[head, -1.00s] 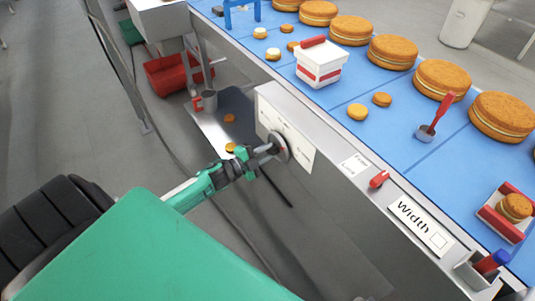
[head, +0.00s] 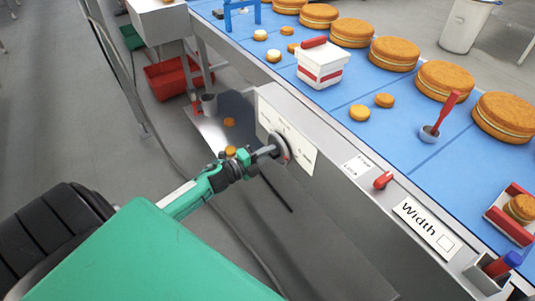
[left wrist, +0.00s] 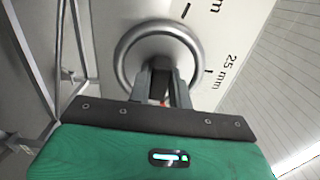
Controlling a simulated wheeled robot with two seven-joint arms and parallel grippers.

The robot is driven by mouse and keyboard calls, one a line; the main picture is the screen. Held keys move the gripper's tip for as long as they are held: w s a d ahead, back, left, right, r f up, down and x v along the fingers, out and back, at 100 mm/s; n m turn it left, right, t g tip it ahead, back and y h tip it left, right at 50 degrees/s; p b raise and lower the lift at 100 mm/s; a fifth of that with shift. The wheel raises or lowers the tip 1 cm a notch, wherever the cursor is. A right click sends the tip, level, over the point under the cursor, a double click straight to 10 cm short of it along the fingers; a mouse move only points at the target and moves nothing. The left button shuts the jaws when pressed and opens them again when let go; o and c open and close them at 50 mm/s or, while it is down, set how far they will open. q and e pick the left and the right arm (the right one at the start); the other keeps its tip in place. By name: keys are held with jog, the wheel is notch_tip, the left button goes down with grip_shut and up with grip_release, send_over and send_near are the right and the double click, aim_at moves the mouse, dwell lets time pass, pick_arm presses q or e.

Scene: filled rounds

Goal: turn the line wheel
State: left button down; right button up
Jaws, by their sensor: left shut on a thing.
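The line wheel (head: 282,149) is a grey metal disc on the side panel of the conveyor, in front of a white scale plate (head: 303,160). In the left wrist view the wheel (left wrist: 128,52) fills the upper middle, with the "25 mm" mark of the scale (left wrist: 226,75) to its right. My left gripper (head: 268,151) reaches it from the lower left. Its two fingers (left wrist: 161,84) are shut on the wheel's middle part, which they partly hide. A small red spot shows between them. My right gripper is not in view.
The blue conveyor belt (head: 405,146) carries several large round cakes (head: 445,81), small cakes and a white box (head: 322,66). A red lever (head: 383,180) and a "Width" label (head: 427,227) are on the front edge. A red crate (head: 172,80) is on the floor.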

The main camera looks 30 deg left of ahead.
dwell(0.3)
pick_arm(q)
jog(key=c, duration=1.3)
grip_release()
jog(key=shift+b+v, duration=0.75)
jog(key=shift+v, duration=6.15)
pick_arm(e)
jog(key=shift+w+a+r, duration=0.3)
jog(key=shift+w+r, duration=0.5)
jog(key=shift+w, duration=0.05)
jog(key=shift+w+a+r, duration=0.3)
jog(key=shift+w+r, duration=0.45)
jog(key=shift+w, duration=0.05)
pick_arm(q)
jog(key=shift+d, duration=0.1)
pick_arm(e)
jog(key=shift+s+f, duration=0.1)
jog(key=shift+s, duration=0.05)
